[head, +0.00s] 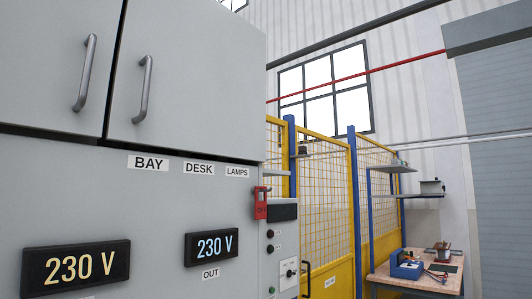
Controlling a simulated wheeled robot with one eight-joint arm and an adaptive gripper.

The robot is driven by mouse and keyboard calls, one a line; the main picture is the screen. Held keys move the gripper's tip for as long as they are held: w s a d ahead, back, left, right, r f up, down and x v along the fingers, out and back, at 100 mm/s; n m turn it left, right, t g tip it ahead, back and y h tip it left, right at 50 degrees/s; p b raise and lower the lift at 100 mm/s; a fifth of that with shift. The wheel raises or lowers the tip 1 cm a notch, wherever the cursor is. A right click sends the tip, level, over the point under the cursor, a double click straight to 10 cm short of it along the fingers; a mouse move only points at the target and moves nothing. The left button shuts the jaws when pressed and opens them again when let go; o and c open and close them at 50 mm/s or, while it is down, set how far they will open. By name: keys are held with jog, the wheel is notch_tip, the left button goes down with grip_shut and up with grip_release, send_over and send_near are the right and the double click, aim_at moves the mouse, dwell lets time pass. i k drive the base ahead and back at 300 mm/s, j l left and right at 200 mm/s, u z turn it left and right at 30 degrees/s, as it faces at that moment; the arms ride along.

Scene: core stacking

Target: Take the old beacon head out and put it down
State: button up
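My gripper is not in view. No beacon head can be made out for certain. A small dark object (303,151) shows at the yellow mesh fence right of the cabinet, but it is too small to tell what it is.
A grey cabinet (150,215) with two handled doors and two lit 230 V displays fills the left. A red switch (260,204) sits at its right edge. A yellow mesh fence (325,200) stands behind. At right are shelves (418,195) and a cluttered workbench (415,283).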

aim_at(301, 150)
jog(key=i+l+u, duration=0.6)
jog(key=i+l, duration=0.25)
jog(key=i+l+u, duration=0.3)
jog(key=l, duration=0.3)
